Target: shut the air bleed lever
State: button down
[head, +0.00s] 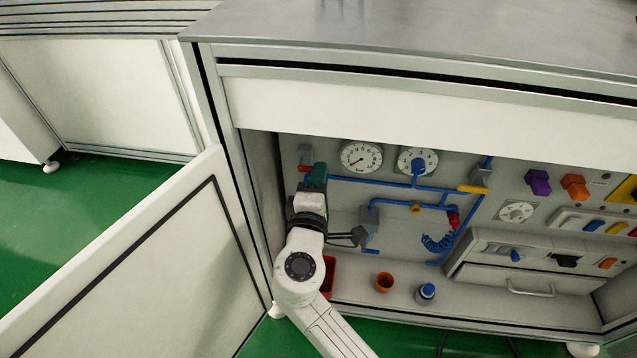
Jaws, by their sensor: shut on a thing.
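A red lever (304,169) shows as a short red end at the back left of the open bay, just below a small grey block on the back wall. I take it for the air bleed lever; no label is readable. My gripper (317,176), dark teal at its tip, is at this lever and shut on it. The fingers and wrist hide most of the lever, so its angle and whether it is open or shut cannot be told.
Two dials (361,157), blue pipes (370,184), a yellow lever (472,189) and a red fitting (453,219) are to the right. An open door panel (150,265) stands left.

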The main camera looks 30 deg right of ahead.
jog(key=shift+f+m+b, duration=0.3)
jog(key=shift+m+b, duration=0.15)
jog(key=shift+m, duration=0.15)
jog(key=c, duration=1.1)
grip_release()
jog(key=p+v, duration=0.3)
jog(key=v, duration=0.7)
jog(key=shift+s+a, duration=0.2)
jog(key=shift+s, duration=0.15)
